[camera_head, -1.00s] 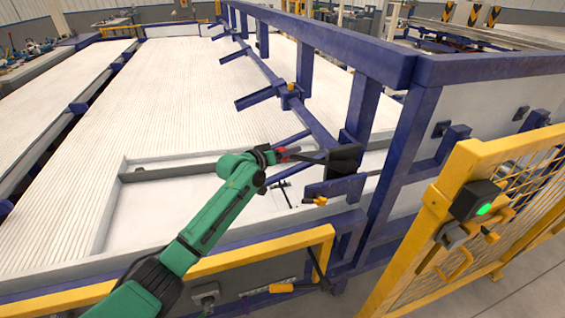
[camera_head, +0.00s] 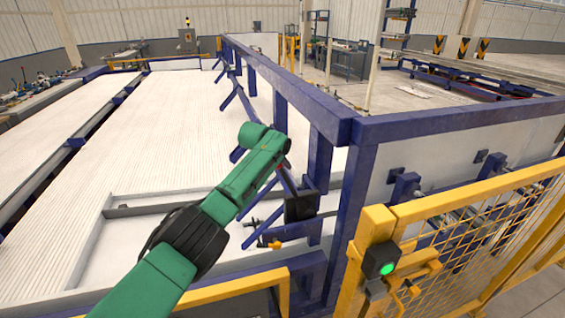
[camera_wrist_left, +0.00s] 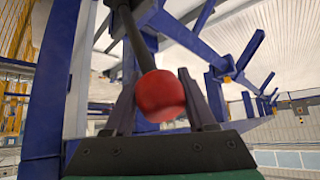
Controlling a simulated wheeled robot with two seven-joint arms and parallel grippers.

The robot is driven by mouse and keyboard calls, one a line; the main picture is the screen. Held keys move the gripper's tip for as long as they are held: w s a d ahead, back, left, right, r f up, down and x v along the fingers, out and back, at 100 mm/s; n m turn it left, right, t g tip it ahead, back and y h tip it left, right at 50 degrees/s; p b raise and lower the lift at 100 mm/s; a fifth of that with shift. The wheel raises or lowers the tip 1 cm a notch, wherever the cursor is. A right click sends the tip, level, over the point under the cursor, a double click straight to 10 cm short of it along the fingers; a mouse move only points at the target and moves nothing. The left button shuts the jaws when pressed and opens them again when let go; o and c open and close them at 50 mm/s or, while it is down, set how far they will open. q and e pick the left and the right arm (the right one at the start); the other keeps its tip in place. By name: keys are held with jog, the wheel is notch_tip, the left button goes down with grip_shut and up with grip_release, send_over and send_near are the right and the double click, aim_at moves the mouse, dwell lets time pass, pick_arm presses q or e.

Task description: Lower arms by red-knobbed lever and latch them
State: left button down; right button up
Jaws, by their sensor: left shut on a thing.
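The lever's red knob (camera_wrist_left: 160,95) sits between the two fingers of my left gripper (camera_wrist_left: 165,104) in the left wrist view, and the gripper is shut on it. A dark lever rod (camera_wrist_left: 128,40) runs up from the knob. In the head view only a sliver of red shows beside my green wrist, which hides the fingers and most of the lever. Several blue arms (camera_head: 231,101) slant down to the left from a long blue shaft along the frame. A small yellow-handled part (camera_head: 275,243), perhaps the latch, is below the dark block (camera_head: 300,207). My right gripper is out of view.
Blue posts and a top rail (camera_head: 290,85) stand right of the lever. A yellow mesh gate (camera_head: 470,240) with a green-lit box (camera_head: 381,262) stands at the right. The ribbed white bed (camera_head: 170,120) at left is broad and clear.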

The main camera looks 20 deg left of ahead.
pick_arm(q)
jog(key=shift+d+r, duration=0.1)
jog(key=shift+r, duration=0.15)
jog(key=shift+w, duration=0.1)
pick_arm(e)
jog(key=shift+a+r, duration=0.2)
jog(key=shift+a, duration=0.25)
pick_arm(q)
jog(key=shift+c, duration=1.4)
grip_release()
jog(key=shift+w+d+f, duration=0.15)
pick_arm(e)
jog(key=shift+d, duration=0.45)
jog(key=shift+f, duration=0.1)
